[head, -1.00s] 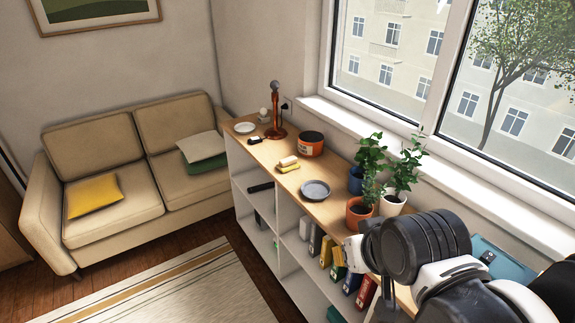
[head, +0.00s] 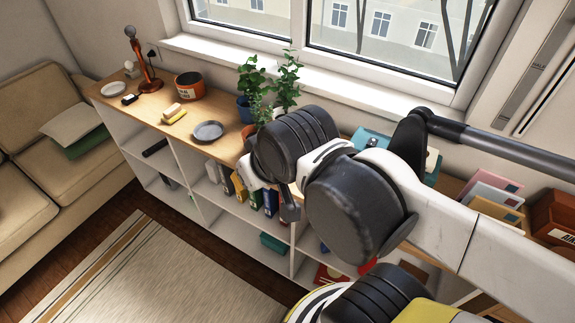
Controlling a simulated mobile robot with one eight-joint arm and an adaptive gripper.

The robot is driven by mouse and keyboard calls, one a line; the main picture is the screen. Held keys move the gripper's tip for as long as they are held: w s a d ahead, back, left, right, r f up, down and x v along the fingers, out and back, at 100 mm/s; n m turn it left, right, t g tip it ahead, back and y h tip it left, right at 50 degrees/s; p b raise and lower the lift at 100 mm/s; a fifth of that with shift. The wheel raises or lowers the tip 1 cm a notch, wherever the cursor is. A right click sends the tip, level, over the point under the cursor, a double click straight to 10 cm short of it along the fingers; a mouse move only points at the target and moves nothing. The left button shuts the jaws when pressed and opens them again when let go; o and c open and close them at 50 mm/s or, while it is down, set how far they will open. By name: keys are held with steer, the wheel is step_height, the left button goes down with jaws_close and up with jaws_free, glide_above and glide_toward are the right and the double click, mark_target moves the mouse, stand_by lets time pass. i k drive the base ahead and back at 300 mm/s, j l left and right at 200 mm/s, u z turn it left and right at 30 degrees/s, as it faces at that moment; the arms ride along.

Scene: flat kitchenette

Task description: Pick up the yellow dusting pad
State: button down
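A small yellow pad (head: 177,117) lies on the wooden shelf top, left of centre in the head view. A cream block (head: 171,109) is against it or partly on it; I cannot tell which. My arm reaches in from the right, and its end is over the shelf unit, to the right of the pad and well apart from it. My gripper (head: 289,206) is mostly hidden by my own wrist, with only a dark part showing. Its fingers cannot be made out.
Potted plants (head: 252,88) stand between pad and arm. A red-orange stand (head: 146,75) and a white plate (head: 113,88) are further left. The rug (head: 150,270) before the shelf is clear.

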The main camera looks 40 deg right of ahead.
mark_target(171, 114)
steer(key=i+j+z, duration=0.1)
steer(key=i+j, duration=0.25)
steer(key=i+j+z, duration=0.1)
steer(key=i+j, duration=0.2)
steer(key=j, duration=0.15)
steer(key=i+j+z, duration=0.1)
steer(key=i+j, duration=0.2)
steer(key=i+l, duration=0.1)
steer(key=i, duration=0.25)
steer(key=i+l+z, duration=0.15)
steer(key=i, duration=0.2)
